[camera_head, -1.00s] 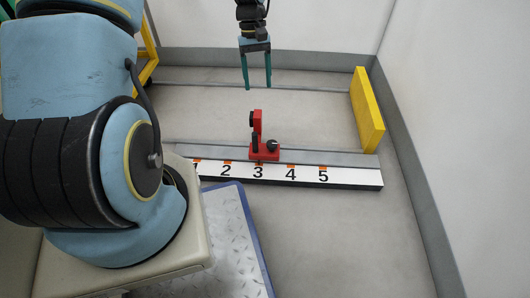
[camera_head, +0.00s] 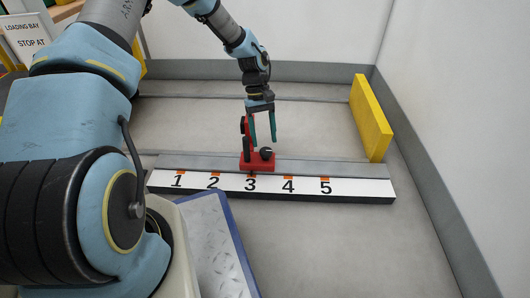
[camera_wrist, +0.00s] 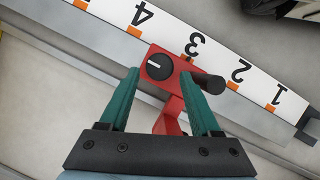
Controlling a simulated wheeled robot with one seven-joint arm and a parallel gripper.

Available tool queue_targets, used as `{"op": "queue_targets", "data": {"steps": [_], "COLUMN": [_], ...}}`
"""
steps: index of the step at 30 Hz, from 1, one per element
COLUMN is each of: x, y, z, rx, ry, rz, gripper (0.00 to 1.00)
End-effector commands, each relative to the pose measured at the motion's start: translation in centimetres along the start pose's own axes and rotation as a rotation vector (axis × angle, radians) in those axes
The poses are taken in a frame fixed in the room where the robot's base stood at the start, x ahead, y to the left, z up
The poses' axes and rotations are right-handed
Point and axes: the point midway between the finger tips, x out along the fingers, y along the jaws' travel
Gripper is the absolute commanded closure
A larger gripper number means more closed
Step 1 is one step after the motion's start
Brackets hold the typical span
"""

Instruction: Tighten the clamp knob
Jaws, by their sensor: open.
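The red clamp (camera_head: 257,166) sits on the grey rail at the number 3, with a red upright post on its left side in the head view. Its black round knob (camera_head: 267,153) is on the right side of the base. In the wrist view the knob appears between the fingertips (camera_wrist: 159,75); the exact height gap is unclear.
The rail (camera_head: 330,171) has a white strip (camera_head: 345,189) numbered 1 to 5 with orange marks. A yellow block (camera_head: 370,117) stands at the rail's right end. The red post is close beside my left finger. A blue-edged metal plate (camera_head: 222,245) lies in front. The floor behind is clear.

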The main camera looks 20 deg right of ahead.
Motion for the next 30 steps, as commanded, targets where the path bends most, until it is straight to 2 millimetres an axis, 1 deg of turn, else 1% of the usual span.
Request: {"op": "queue_targets", "data": {"steps": [1, 3, 6, 10, 18, 20, 30], "x": [1.4, 2.3, 3.1, 3.6, 3.6, 3.6, 3.6], "y": [0.0, -0.1, 0.0, 0.0, 0.0, 0.0, 0.0], "z": [-0.2, -0.1, -0.1, -0.1, 0.0, 0.0, 0.0], "rx": [0.0, 0.0, -0.001, -0.001, -0.001, -0.001, -0.001], "ry": [-0.001, -0.001, 0.0, 0.002, 0.002, 0.002, 0.001], "rz": [0.001, -0.001, 0.0, 0.001, 0.001, 0.001, 0.0], "gripper": [0.36, 0.36, 0.36, 0.36, 0.36, 0.42, 0.8]}}
